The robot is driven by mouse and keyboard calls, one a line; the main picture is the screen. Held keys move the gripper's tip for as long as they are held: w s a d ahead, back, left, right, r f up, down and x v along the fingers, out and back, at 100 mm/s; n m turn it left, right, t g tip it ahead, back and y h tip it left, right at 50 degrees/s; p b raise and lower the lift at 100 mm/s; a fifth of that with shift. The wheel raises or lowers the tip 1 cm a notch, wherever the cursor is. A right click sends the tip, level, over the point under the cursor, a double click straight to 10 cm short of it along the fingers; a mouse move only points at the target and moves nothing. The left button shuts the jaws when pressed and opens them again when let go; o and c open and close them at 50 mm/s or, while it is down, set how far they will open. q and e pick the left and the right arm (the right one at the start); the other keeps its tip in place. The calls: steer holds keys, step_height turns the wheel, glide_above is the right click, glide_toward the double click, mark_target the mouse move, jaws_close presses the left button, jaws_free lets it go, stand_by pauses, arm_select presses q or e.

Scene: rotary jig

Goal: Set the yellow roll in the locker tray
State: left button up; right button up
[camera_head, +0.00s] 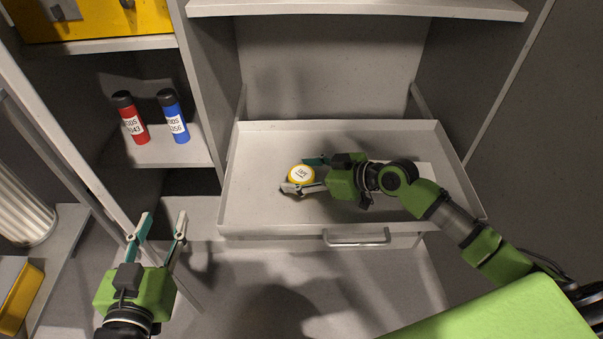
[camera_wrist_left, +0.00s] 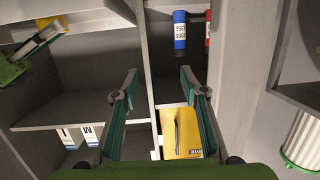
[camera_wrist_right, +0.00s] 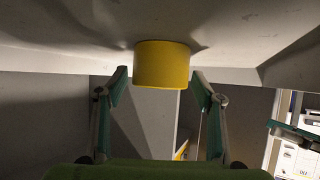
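The yellow roll (camera_head: 301,176) has a white labelled top and rests on the floor of the pulled-out locker tray (camera_head: 262,205), left of its middle. My right gripper (camera_head: 303,174) is low over the tray with its fingers at either side of the roll. In the right wrist view the roll (camera_wrist_right: 162,66) sits between and slightly beyond the fingertips (camera_wrist_right: 160,76), with narrow gaps at both sides, so this gripper looks open. My left gripper (camera_head: 162,222) is open and empty, in front of the locker at lower left; its spread fingers also show in the left wrist view (camera_wrist_left: 158,80).
A red bottle (camera_head: 131,120) and a blue bottle (camera_head: 174,118) stand on the shelf left of the tray. The tray's front has a handle (camera_head: 356,238). A yellow box (camera_head: 95,18) sits on the upper left shelf. A ribbed white cylinder (camera_head: 22,208) is at far left.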

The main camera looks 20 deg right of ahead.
steer(key=shift+r, duration=0.15)
arm_select(q)
steer(key=s+a+f+g+y+p, duration=0.1)
steer(key=s+a+f+g, duration=0.1)
steer(key=s+f+g, duration=0.2)
step_height(320, 180, down, 4)
steer(key=shift+s+r+p, duration=0.1)
steer(key=shift+s+p, duration=0.1)
steer(key=shift+p, duration=0.15)
arm_select(e)
steer(key=v, duration=0.7)
steer(key=shift+s+d+r, duration=0.1)
steer(key=shift+s, duration=0.1)
